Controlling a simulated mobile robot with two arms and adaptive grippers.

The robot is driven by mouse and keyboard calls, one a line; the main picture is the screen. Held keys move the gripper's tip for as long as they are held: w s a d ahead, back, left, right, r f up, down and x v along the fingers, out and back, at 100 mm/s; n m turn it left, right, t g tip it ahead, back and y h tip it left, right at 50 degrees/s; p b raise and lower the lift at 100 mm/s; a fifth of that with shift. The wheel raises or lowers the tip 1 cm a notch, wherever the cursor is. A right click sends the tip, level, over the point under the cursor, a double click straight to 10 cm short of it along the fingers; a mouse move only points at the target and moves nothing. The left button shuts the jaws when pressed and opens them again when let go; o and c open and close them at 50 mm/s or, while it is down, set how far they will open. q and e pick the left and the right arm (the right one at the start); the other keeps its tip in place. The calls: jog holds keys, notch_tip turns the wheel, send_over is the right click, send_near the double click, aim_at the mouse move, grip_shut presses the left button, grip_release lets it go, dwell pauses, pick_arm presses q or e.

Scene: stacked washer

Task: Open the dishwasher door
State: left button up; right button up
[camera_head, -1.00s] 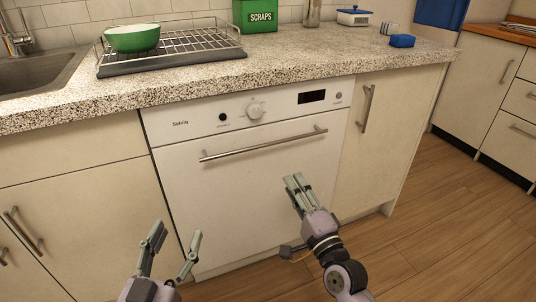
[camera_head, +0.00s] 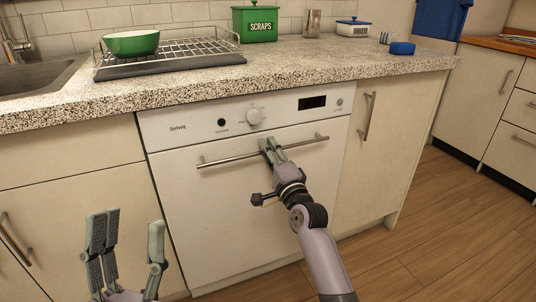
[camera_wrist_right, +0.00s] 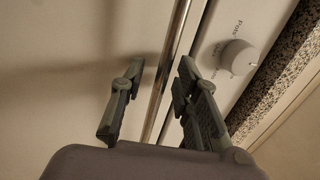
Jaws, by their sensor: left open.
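The white dishwasher door (camera_head: 215,215) is closed, set flush under the counter. Its long metal bar handle (camera_head: 228,160) runs across the upper part of the door, and it also shows in the right wrist view (camera_wrist_right: 178,45). My right gripper (camera_head: 269,143) is at the middle of the handle. In the right wrist view its fingers (camera_wrist_right: 160,75) stand apart on either side of the bar, with a gap on the left finger's side. My left gripper (camera_head: 128,222) is open and empty, low at the left, in front of the lower cabinet and the door's left edge.
A control panel with a knob (camera_head: 255,116) is just above the handle. The counter (camera_head: 290,68) overhangs it and carries a dish rack (camera_head: 175,68), a green bowl (camera_head: 131,44) and a scraps bin (camera_head: 255,24). Wooden floor (camera_head: 430,240) is free at the right.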

jog(key=shift+w, duration=0.15)
jog(key=shift+c, duration=0.5)
grip_shut()
dwell(0.4)
